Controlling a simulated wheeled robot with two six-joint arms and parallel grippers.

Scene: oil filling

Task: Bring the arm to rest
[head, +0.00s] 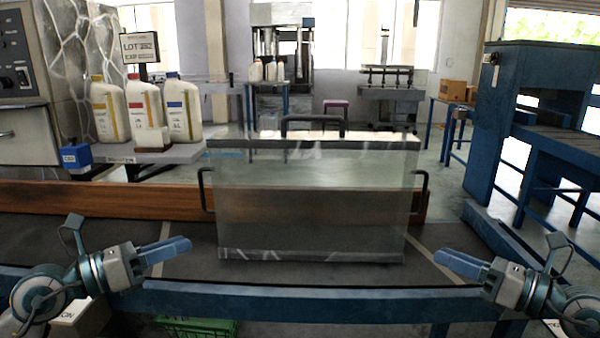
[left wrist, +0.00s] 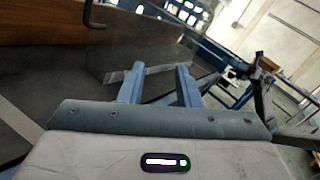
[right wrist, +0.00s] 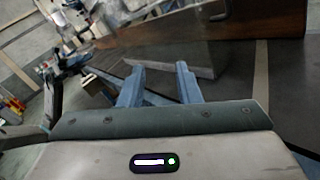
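My left gripper (head: 184,247) is at the lower left of the head view, its blue fingers pointing right. In the left wrist view its two fingers (left wrist: 158,80) stand apart with nothing between them. My right gripper (head: 441,258) is at the lower right, its fingers pointing left. In the right wrist view its fingers (right wrist: 159,76) are also apart and empty. Both grippers are over the near side of the work surface, clear of the transparent box (head: 310,205) with black handles that stands between them.
A brown wooden board (head: 120,200) runs behind the box. Three white bottles (head: 143,105) with yellow, red and blue caps stand on a side shelf at the left, by a LOT sign (head: 139,47). A blue machine frame (head: 500,125) stands at the right. A green crate (head: 195,327) is below.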

